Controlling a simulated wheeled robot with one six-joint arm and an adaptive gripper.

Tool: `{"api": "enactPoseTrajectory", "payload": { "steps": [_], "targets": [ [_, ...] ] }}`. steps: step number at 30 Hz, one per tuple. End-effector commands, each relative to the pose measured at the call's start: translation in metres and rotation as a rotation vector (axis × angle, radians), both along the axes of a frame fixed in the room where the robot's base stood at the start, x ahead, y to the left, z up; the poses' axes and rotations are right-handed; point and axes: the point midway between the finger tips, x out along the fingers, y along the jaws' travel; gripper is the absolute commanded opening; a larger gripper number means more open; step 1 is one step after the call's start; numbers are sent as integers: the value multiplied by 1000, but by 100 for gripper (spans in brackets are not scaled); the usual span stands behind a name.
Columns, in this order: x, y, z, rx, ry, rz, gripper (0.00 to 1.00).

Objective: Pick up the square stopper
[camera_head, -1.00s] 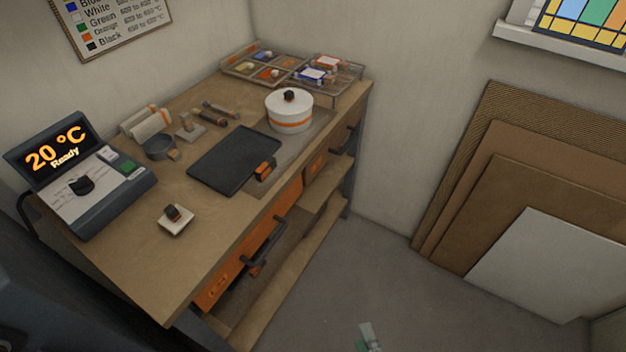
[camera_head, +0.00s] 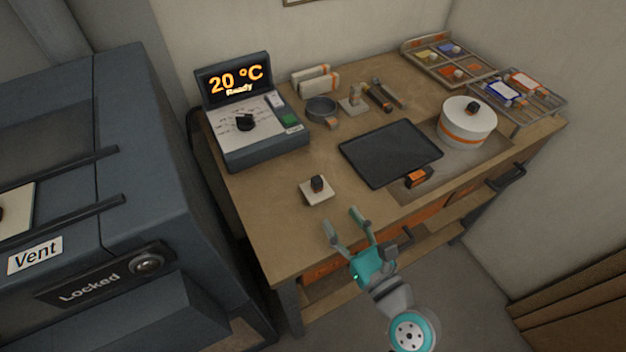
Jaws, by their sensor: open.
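The square stopper (camera_head: 314,194) is a small white square plate with a dark knob on top. It lies flat on the workbench (camera_head: 270,235), near the bench's front left edge. My gripper (camera_head: 341,221) is open and empty, with its two teal and grey fingers pointing toward the bench. In the picture it is just below and to the right of the stopper, apart from it. Nothing hides the stopper.
A control box reading 20 °C (camera_head: 250,115) stands behind the stopper. A black tray (camera_head: 390,152) and a white lidded pot (camera_head: 467,122) stand to the right. A dark kiln-like cabinet marked Vent and Locked (camera_head: 110,200) fills the left. Bench around the stopper is clear.

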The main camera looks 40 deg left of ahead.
Motion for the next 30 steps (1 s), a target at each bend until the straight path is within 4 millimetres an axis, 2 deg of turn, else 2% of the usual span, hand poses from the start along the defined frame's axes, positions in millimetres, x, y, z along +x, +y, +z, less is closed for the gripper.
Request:
{"api": "enactPoseTrajectory", "payload": {
  "steps": [5, 12, 17, 25, 30],
  "targets": [
    [5, 14, 2, 8, 11, 11, 52],
    [18, 45, 2, 8, 9, 9, 52],
    [23, 57, 2, 8, 10, 9, 52],
    [37, 91, 2, 8, 9, 8, 52],
    [41, 101, 2, 7, 9, 7, 52]
  ]
}}
